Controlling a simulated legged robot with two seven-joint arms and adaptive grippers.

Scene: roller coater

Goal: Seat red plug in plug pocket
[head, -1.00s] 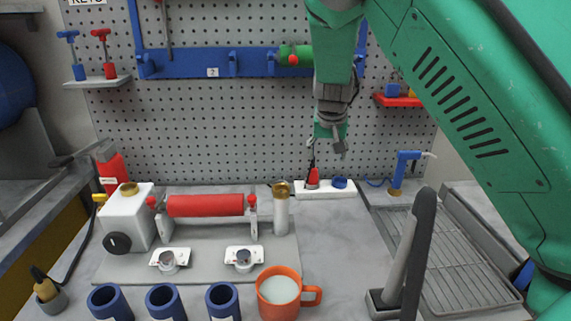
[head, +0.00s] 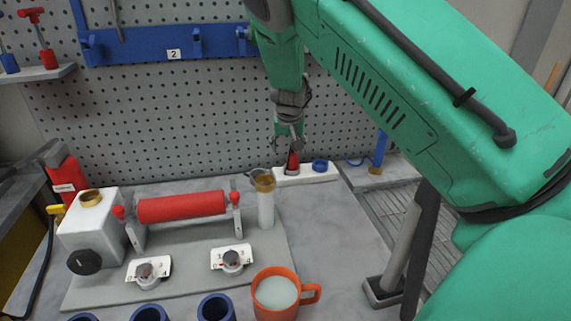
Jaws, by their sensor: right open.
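The red plug (head: 293,162) stands upright at the left part of a white block (head: 325,174) at the back of the bench, close to the pegboard. I cannot tell whether it is fully seated. A blue ring-shaped pocket (head: 320,166) sits beside it on the same block. My right gripper (head: 290,143) is open, pointing down just above the red plug. Its fingertips are small in the view, and I cannot tell whether they touch the plug. My left gripper is not in view.
A red roller (head: 181,206) and a brass-topped cylinder (head: 265,205) stand on a grey plate to the left. An orange mug (head: 277,292) and several blue cups (head: 216,308) are at the front. A dark upright stand (head: 399,262) is right of the mug. The pegboard (head: 150,120) closes the back.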

